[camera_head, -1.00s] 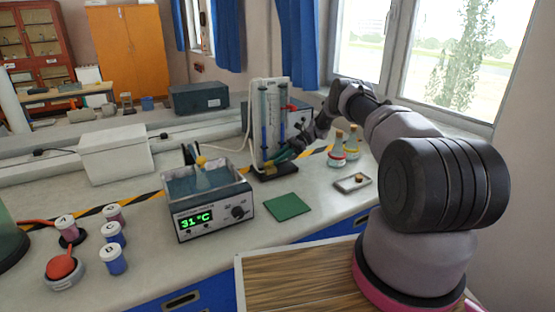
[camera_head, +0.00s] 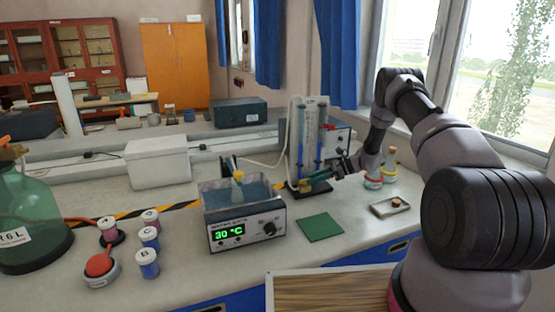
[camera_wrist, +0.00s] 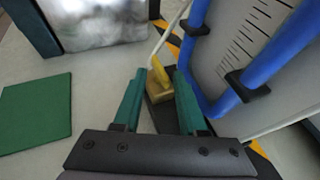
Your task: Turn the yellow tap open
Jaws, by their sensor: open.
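The yellow tap (camera_wrist: 161,76) shows in the wrist view at the foot of the white stand with blue tubes (camera_wrist: 207,60). My gripper (camera_wrist: 155,75) is open, with its two green fingers on either side of the tap near their tips. I cannot tell whether a finger touches it. In the head view my gripper (camera_head: 317,181) is low in front of the stand (camera_head: 309,135), and the tap is too small to make out clearly there.
A water bath (camera_head: 243,212) reading 30 °C holds a flask, left of the stand. A green mat (camera_head: 320,227) lies in front. Two flasks (camera_head: 373,175) and a small tray (camera_head: 391,207) are to the right. Lidded jars (camera_head: 149,262) and a big green bottle (camera_head: 30,220) are at left.

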